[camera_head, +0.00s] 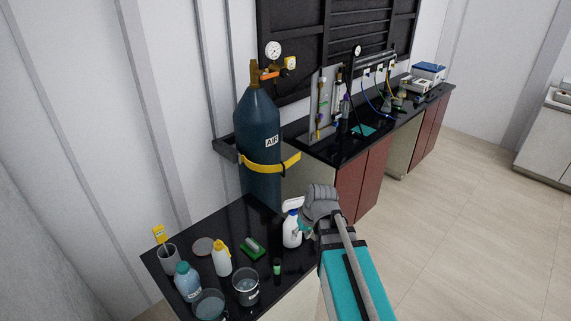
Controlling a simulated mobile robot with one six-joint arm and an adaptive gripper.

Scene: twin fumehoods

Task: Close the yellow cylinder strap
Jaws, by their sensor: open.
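A tall dark blue gas cylinder marked AIR (257,125) stands upright against the wall. The yellow strap (262,168) crosses its front at mid height. Its right part sticks out past the cylinder's right side, with its end apart from the cylinder. A dark bracket (224,150) shows at the cylinder's left; how the strap meets it is unclear. My gripper (320,200) is at the end of my arm, below and right of the strap and apart from it. It is open, but its fingers are hard to make out, and I see nothing held.
A black bench (215,288) in front holds a white spray bottle (292,231), other bottles, beakers and a green item (251,247). A second black bench (345,146) with red cabinets stands right of the cylinder. Open floor (460,200) lies at the right.

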